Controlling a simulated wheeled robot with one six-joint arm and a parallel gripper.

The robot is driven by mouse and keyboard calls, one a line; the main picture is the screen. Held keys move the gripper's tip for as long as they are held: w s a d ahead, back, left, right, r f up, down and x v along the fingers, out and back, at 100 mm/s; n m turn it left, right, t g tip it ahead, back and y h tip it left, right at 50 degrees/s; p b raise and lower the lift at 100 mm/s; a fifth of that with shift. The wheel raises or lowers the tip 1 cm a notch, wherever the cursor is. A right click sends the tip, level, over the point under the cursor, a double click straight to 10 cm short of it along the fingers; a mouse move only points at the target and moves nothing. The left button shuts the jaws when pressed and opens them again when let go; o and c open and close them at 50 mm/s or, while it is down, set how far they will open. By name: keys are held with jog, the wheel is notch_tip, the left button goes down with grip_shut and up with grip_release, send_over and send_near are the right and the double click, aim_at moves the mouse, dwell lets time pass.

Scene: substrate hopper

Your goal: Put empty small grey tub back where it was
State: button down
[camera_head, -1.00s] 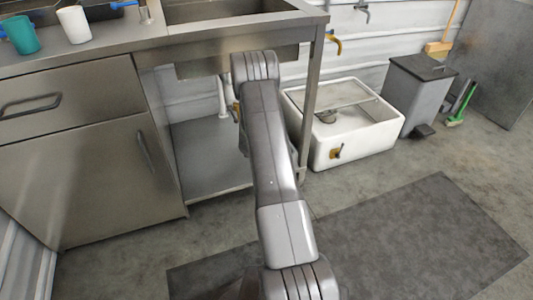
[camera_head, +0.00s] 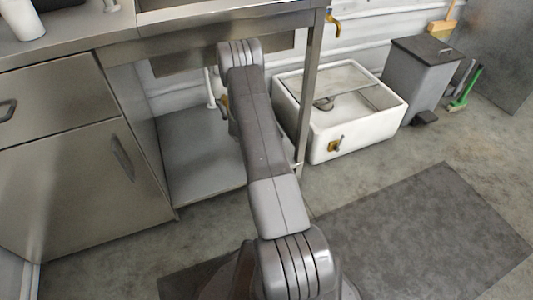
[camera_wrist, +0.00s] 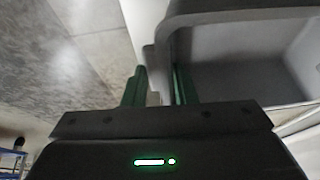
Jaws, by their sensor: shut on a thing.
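The small grey tub (camera_wrist: 240,20) fills the upper right of the wrist view, close to the camera. Its hollow inside shows and looks empty. My gripper (camera_wrist: 160,88) has two green fingers, closed on the tub's near wall at its left end. In the head view my arm reaches forward toward the steel sink bench, and its links hide the gripper and the tub.
The steel bench (camera_head: 75,165) with its drawer and door stands at the left, with a low shelf (camera_head: 205,150) under the sink. A white basin (camera_head: 365,135) stands on the floor, right of the bench leg. A grey pedal bin (camera_head: 418,80) is beyond it. A dark mat (camera_head: 430,235) lies on open floor.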

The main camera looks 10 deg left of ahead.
jog(key=shift+f+b, duration=0.7)
jog(key=shift+f, duration=2.5)
jog(key=c, duration=1.2)
grip_release()
jog(key=shift+o, duration=0.2)
jog(key=shift+r, duration=0.4)
jog(key=p+v, duration=0.3)
jog(key=v, duration=0.8)
jog(key=shift+r, duration=0.2)
jog(key=shift+s+a+f, duration=0.1)
jog(key=shift+s, duration=0.05)
